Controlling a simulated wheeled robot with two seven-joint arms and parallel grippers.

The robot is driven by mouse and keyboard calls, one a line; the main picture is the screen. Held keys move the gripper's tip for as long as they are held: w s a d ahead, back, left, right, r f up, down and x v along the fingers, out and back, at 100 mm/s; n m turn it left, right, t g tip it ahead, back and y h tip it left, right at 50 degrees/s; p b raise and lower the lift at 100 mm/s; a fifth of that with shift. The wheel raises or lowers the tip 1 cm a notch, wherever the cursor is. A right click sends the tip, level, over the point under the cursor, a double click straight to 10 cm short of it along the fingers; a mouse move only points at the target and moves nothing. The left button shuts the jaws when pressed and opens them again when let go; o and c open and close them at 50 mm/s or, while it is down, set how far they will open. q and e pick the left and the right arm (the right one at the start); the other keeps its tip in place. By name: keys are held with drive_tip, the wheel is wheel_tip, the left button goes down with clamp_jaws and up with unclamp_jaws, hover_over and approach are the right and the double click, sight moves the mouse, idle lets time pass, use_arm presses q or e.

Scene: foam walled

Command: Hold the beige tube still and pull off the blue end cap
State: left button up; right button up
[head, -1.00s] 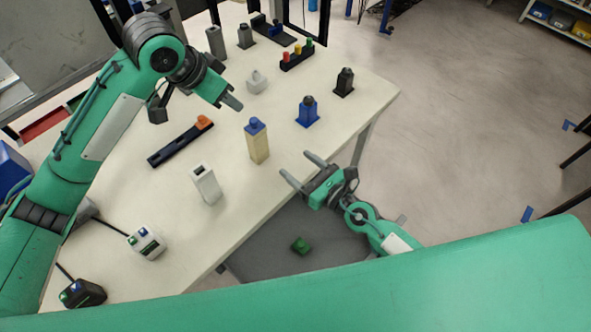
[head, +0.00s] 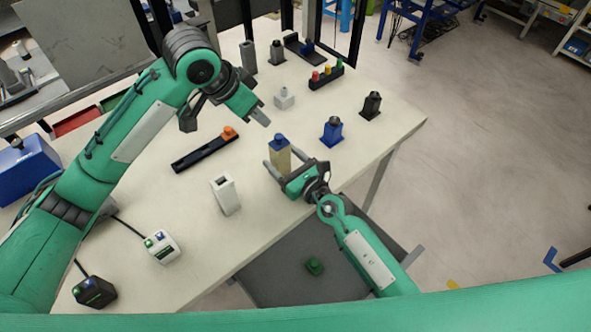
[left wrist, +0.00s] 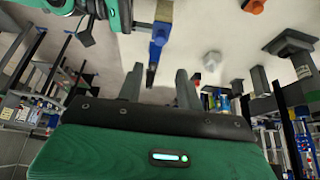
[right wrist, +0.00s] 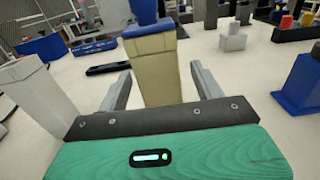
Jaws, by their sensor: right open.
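The beige tube (head: 280,158) stands upright on the table with the blue end cap (head: 278,140) on its top. My right gripper (head: 287,165) is open at the tube's near side. In the right wrist view the tube (right wrist: 158,75) rises between its two spread fingers, with gaps on both sides, and the cap (right wrist: 149,32) is above them. My left gripper (head: 262,118) is above and behind the tube, apart from the cap. Its fingers (left wrist: 159,88) are spread and empty in the left wrist view.
A white block (head: 225,195) stands left of the tube. A blue block with a dark top (head: 332,132) and a black one (head: 370,106) stand to the right. A black bar with an orange end (head: 205,150) lies to the left.

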drive_tip(key=shift+w+a, duration=0.45)
drive_tip(key=shift+w, duration=0.1)
drive_tip(key=c, duration=1.1)
use_arm(q)
drive_tip(key=shift+o, duration=1.1)
drive_tip(key=r+m+g+y, duration=0.1)
drive_tip(key=m+g+y, duration=0.2)
drive_tip(key=m+y, duration=0.15)
hover_over(279, 136)
drive_tip(key=f, duration=0.5)
drive_tip(key=shift+w+a+f, duration=0.15)
drive_tip(key=shift+a+f, duration=0.05)
drive_tip(key=shift+f, duration=0.15)
drive_tip(key=shift+d+f, duration=0.2)
drive_tip(key=shift+f, duration=2.7)
